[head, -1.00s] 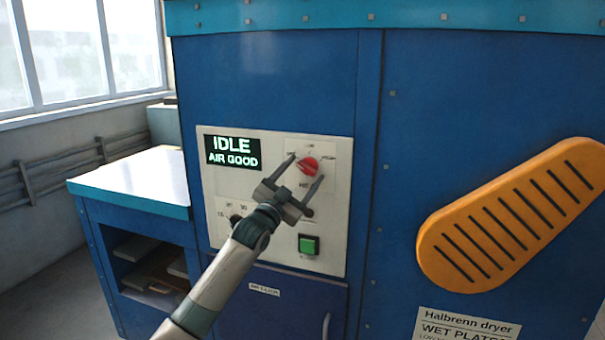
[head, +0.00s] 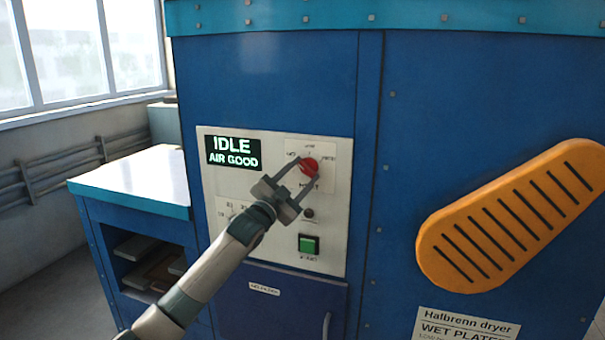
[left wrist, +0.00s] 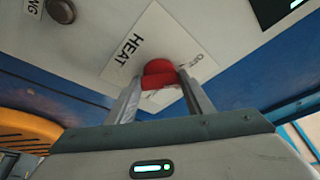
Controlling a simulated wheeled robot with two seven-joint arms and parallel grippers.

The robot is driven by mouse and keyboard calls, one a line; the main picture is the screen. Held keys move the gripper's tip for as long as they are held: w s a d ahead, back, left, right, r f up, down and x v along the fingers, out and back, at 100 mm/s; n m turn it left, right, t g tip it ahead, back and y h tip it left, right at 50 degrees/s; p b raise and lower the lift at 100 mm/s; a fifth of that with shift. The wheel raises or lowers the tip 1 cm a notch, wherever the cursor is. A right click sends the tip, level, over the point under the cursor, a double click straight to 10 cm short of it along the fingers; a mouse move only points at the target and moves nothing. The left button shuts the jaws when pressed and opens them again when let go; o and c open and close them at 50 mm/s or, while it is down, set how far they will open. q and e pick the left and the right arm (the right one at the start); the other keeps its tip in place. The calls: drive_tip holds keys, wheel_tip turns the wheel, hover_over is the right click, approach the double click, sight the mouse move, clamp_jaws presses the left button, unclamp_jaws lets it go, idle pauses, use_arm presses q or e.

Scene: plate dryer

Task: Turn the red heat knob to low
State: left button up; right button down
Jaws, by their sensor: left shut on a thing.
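The red heat knob (head: 309,167) sits on the upper right of the pale control panel (head: 228,187). My left gripper (head: 309,166) has one finger on each side of the knob and is shut on it. In the left wrist view the red knob (left wrist: 159,75) shows between the two fingertips, with the word HEAT beside it and OFF on its other side. The small setting marks around the knob are partly hidden or too blurred to read fully. My right gripper is not in view.
The display (head: 233,152) reads IDLE and AIR GOOD. A green button (head: 308,244) and a dark round knob (head: 308,213) sit below the heat knob. An orange slotted handle or guard (head: 510,215) juts out at the right. A white-topped side bench (head: 135,180) stands at the left.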

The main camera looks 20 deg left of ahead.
use_arm(q)
drive_tip(key=shift+a+r+m+g+h+p, duration=0.1)
drive_tip(key=shift+r+m+g+h+p, duration=0.15)
drive_tip(key=shift+m+p, duration=0.6)
drive_tip(key=m+g+p, duration=0.1)
drive_tip(key=m+p, duration=0.1)
drive_tip(key=m+g+p, duration=0.1)
drive_tip(key=m+p, duration=0.2)
drive_tip(key=m+g+h+p, duration=0.1)
drive_tip(key=m+p, duration=0.2)
drive_tip(key=shift+r, duration=0.3)
drive_tip(key=shift+f+m+g+p, duration=0.25)
drive_tip(key=shift+m+p, duration=0.4)
drive_tip(key=shift+p, duration=0.35)
drive_tip(key=o, duration=1)
drive_tip(key=shift+o, duration=0.2)
drive_tip(key=shift+s, duration=0.1)
